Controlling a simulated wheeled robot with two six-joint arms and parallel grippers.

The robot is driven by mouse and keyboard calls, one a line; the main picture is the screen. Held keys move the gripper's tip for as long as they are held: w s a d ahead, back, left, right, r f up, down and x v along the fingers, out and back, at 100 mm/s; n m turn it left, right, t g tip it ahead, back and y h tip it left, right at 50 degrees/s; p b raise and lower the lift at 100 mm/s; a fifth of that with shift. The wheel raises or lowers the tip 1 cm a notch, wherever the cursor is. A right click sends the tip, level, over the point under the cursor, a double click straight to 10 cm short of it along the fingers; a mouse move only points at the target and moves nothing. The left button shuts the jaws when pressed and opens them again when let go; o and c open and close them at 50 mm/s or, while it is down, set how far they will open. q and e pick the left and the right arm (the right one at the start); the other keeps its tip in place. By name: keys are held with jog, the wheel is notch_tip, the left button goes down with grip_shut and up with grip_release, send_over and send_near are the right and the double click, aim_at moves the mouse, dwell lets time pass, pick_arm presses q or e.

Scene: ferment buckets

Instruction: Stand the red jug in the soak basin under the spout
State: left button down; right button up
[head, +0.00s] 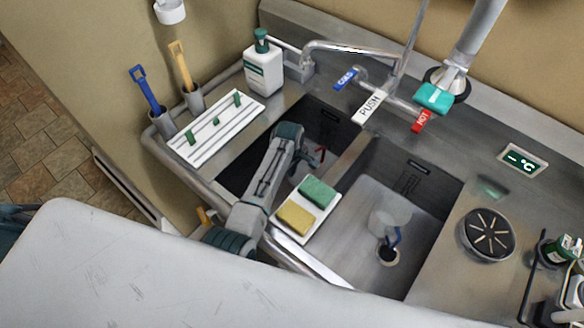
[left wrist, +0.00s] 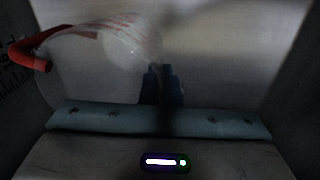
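The red jug is a clear vessel with a red handle. In the head view only a bit of red (head: 321,155) shows in the dark left basin (head: 240,172), beside my left gripper (head: 303,160). In the left wrist view the jug's clear body (left wrist: 95,70) fills the left, with its red handle at the far left. My left gripper's two dark fingers (left wrist: 162,86) are close together at the jug's right edge, apparently pinching its wall. The metal spout (head: 350,48) is behind the basins. My right gripper is not in view.
A sponge tray (head: 291,233) lies beside my left arm. A soap bottle (head: 263,72) and white rack (head: 190,143) stand left. A round drain plate (head: 486,235) is on the right counter.

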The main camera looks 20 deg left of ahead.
pick_arm(q)
jog(key=shift+f, duration=0.15)
jog(key=c, duration=1.7)
grip_release()
jog(key=shift+r, duration=0.55)
jog(key=shift+s+a+r+b, duration=0.15)
jog(key=shift+r+b, duration=0.35)
jog(key=shift+r, duration=2.35)
jog(key=shift+s+r+b, duration=0.15)
jog(key=shift+r+b, duration=0.35)
jog(key=shift+r, duration=2.3)
